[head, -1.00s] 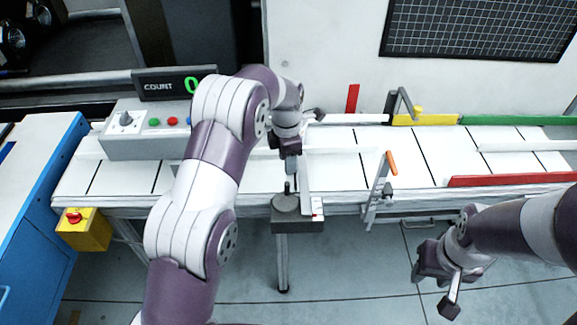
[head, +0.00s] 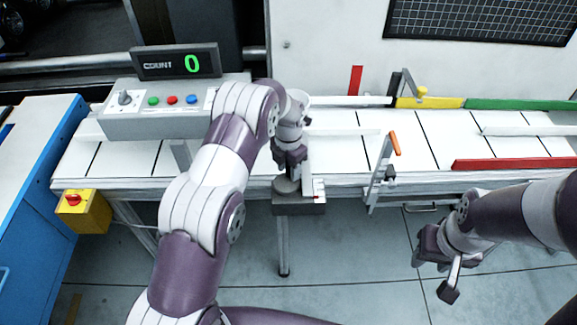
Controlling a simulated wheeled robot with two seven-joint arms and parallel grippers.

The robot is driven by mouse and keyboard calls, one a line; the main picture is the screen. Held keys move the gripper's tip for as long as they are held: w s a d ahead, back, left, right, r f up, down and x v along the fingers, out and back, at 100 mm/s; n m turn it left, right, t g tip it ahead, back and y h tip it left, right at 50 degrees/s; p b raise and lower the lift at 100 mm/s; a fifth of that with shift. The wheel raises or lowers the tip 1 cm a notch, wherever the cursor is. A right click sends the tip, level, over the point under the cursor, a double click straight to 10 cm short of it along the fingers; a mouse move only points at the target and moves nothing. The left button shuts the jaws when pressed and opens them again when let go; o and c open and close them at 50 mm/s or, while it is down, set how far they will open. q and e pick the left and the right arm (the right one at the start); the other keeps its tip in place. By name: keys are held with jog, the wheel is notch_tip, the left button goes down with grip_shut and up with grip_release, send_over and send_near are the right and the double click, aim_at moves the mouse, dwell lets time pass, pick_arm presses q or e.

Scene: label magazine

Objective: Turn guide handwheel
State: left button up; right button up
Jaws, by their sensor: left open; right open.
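The guide handwheel (head: 283,187) is a grey disc on a dark box (head: 300,205) at the front edge of the conveyor, left of centre in the head view. My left gripper (head: 289,172) is open and points down right at the handwheel's top. The upright knob of the wheel is hidden behind the gripper. I cannot tell whether the fingers touch the knob. A pale guide bar with a small red mark (head: 316,197) stands just right of the wheel. My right gripper (head: 435,275) is open and empty over the floor in front of the conveyor.
A grey control box (head: 180,122) carries buttons and a counter display (head: 176,63) reading 0. A bracket with an orange tip (head: 395,144) stands right of the wheel. Red (head: 510,164), yellow (head: 430,102) and green (head: 520,104) rails lie farther right. A yellow box with a red knob (head: 82,210) sits left.

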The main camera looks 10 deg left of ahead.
pick_arm(q)
jog(key=shift+w+f, duration=0.1)
grip_shut()
